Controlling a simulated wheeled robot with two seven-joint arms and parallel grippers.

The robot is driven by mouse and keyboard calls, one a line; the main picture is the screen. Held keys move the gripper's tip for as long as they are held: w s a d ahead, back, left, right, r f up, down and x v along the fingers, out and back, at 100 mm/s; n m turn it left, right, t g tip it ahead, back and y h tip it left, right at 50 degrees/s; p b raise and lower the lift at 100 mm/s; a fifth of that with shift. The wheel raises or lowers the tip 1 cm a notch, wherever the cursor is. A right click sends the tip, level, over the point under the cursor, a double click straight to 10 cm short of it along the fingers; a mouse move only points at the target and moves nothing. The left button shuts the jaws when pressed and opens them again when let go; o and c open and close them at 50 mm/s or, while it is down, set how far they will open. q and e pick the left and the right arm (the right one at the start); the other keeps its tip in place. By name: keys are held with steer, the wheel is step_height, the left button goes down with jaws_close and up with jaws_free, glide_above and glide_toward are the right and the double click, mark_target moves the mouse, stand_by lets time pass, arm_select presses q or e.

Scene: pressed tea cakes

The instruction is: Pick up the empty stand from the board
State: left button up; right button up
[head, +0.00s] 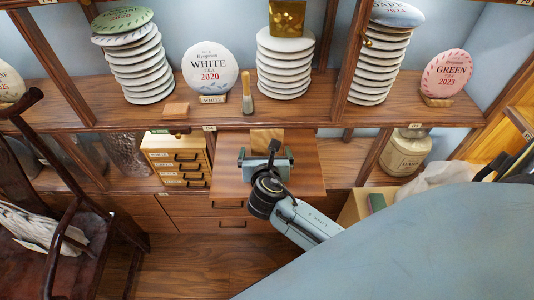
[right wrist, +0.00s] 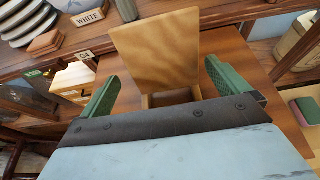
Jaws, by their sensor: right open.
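The empty stand (head: 267,136) is a light wooden piece with an upright back, standing on the brown pull-out board (head: 308,178). In the right wrist view the stand (right wrist: 160,50) shows its tall back panel and a small ledge at its foot, partly hidden by my gripper body. My right gripper (head: 266,157) is over the board at the stand's near side. Its green fingers are open, one on each side of the stand in the right wrist view (right wrist: 161,72), with visible gaps and nothing held. My left gripper is not in view.
Stacks of tea cakes (head: 285,62) and displayed round cakes (head: 210,68) fill the shelf above the board. A small drawer chest (head: 178,160) stands left of the board. A lidded jar (head: 405,153) is at the right. The board around the stand looks clear.

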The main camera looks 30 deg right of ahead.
mark_target(267, 143)
steer(key=x, duration=0.5)
steer(key=shift+d+r, duration=0.25)
steer(key=shift+d, duration=0.1)
